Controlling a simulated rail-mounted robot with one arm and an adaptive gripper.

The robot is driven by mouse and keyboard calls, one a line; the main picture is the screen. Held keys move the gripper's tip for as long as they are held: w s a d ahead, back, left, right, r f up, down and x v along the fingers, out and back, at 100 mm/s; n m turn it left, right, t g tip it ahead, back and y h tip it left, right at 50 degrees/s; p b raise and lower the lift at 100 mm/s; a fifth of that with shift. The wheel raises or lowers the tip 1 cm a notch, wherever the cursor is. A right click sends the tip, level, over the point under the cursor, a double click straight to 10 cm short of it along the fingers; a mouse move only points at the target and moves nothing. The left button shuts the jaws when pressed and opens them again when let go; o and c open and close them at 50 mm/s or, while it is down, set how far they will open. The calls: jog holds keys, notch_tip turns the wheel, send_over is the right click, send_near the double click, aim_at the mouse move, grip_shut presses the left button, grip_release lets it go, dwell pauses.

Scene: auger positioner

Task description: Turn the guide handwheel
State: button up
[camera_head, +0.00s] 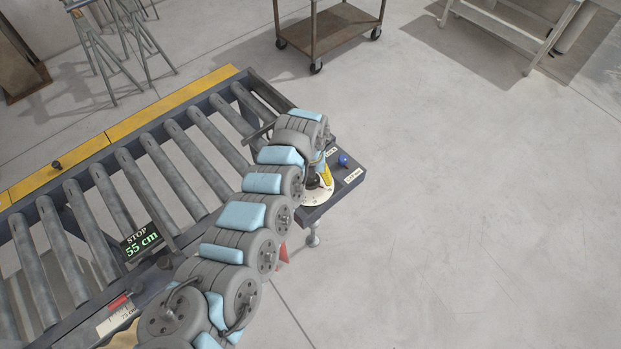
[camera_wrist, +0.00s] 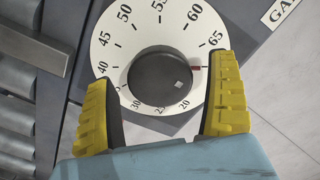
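A round white dial (camera_wrist: 113,45) with black numbers shows in the wrist view, with a dark round knob (camera_wrist: 150,82) at its middle. The knob has a small light square on its face, and a red mark lies at its right edge. I cannot tell for sure whether this knob is the guide handwheel. My gripper (camera_wrist: 163,72) is open, its yellow fingers on the left and right of the knob with gaps to it. In the head view the dial (camera_head: 314,197) is at the conveyor's right end, partly hidden by my arm and gripper (camera_head: 322,176).
A blue ball knob (camera_head: 344,158) stands on the dark end plate beside the dial. A display (camera_head: 139,243) on the roller conveyor (camera_head: 105,195) reads "STOP 55 cm". A brown cart (camera_head: 330,32) stands behind. The floor at right is clear.

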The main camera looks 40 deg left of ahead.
jog(key=c, duration=1.1)
jog(key=shift+n+p, duration=0.3)
